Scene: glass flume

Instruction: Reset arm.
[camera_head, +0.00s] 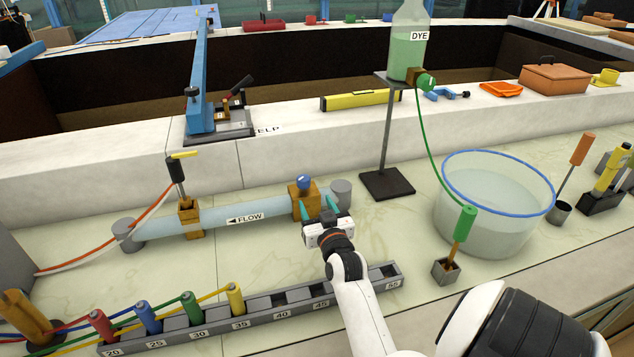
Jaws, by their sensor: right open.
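My right gripper (319,208) reaches in from the bottom right and is open. Its two teal fingertips point away from me, close to the brass block (304,194) with a blue knob (303,182) at the right part of the clear FLOW tube (245,216). I cannot tell whether the fingertips touch the block. Nothing shows between the fingers. My left gripper is not in view.
A numbered grey rack (269,310) with several coloured plugs lies just below my gripper. The dye bottle stand (387,185) and a blue-rimmed water tub (497,220) stand to the right. A black-handled valve (189,214) sits on the tube's left part.

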